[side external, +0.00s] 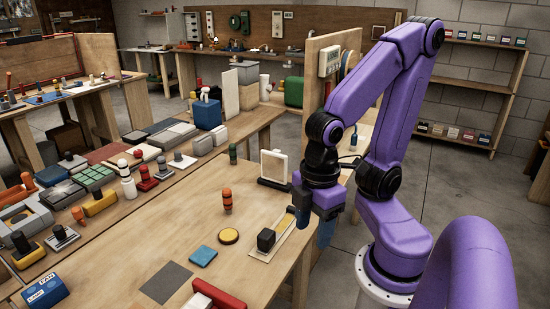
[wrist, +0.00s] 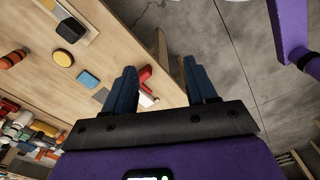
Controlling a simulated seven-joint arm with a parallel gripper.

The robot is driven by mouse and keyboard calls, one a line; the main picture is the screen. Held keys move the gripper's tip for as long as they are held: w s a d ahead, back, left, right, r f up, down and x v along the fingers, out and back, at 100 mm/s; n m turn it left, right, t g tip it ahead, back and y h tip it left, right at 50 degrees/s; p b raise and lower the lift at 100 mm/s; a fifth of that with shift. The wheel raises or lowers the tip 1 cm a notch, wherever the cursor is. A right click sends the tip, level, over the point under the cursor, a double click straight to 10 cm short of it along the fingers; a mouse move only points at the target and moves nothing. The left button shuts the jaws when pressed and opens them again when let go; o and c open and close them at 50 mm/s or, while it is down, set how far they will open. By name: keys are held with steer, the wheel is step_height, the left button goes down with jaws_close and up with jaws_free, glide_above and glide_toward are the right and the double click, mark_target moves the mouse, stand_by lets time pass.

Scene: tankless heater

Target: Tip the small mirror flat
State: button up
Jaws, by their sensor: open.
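The small mirror appears to be the pale, square, light-framed panel (side external: 274,165) standing upright on a dark base (side external: 273,184) at the bench's right edge in the side external view. Its face looks plain and pale. I do not make it out in the wrist view. My gripper (side external: 313,228) hangs pointing down, to the right of and nearer the camera than the panel, apart from it. In the wrist view my gripper (wrist: 160,68) has its two blue fingers spread wide, with nothing between them, over the bench edge and floor.
On the bench (side external: 150,235) are a dark block on a pale strip (side external: 283,238), a yellow disc (side external: 229,236), an orange-and-dark peg (side external: 227,200), a blue square (side external: 203,256) and a red-handled item (side external: 218,294). Several items crowd the left. Open floor lies beyond the right edge.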

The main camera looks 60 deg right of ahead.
steer(key=w+d+r+m, duration=0.25)
steer(key=w+m, duration=0.45)
steer(key=w, duration=0.6)
steer(key=w+d+r+m, duration=0.1)
steer(key=w+r+m, duration=0.4)
steer(key=w, duration=0.7)
steer(key=w+d+m, duration=0.7)
steer(key=w+d, duration=0.2)
steer(key=d, duration=0.4)
steer(key=m, duration=1.1)
glide_above(276, 166)
steer(key=w+d, duration=0.1)
steer(key=d, duration=0.3)
steer(key=f, duration=1.8)
steer(key=shift+w+a+f, duration=0.1)
steer(key=shift+w+f, duration=0.1)
steer(key=shift+f, duration=0.05)
